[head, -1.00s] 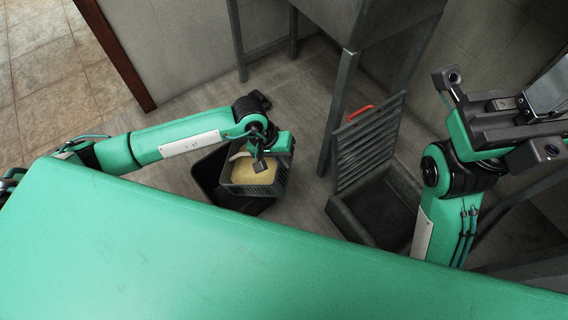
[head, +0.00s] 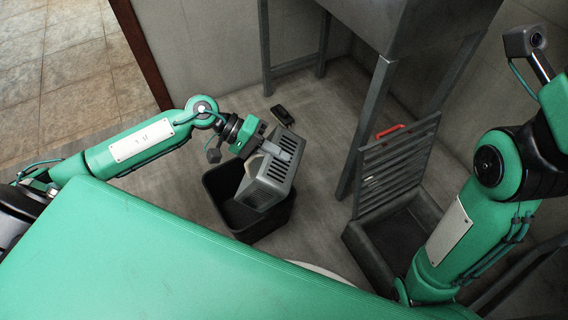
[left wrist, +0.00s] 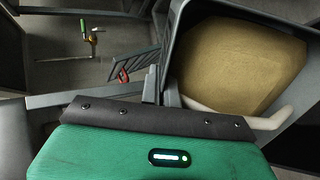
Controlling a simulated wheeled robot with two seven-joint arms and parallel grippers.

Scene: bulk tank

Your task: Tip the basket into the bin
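In the head view a grey slotted basket (head: 282,163) hangs steeply tilted above the black bin (head: 222,212), its slotted faces turned towards the camera. My left gripper (head: 252,141) is shut on the basket at its upper left edge. In the left wrist view the basket's wall (left wrist: 183,22), a pale curved handle (left wrist: 262,122) and a tan mass (left wrist: 228,62) inside show. The bin's inside is dark and partly covered by the basket. My right arm shows at the right, but its gripper is out of view.
A grey tank on legs (head: 372,120) stands behind and right of the bin. A small black object (head: 283,115) lies on the floor. Open floor lies around the bin.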

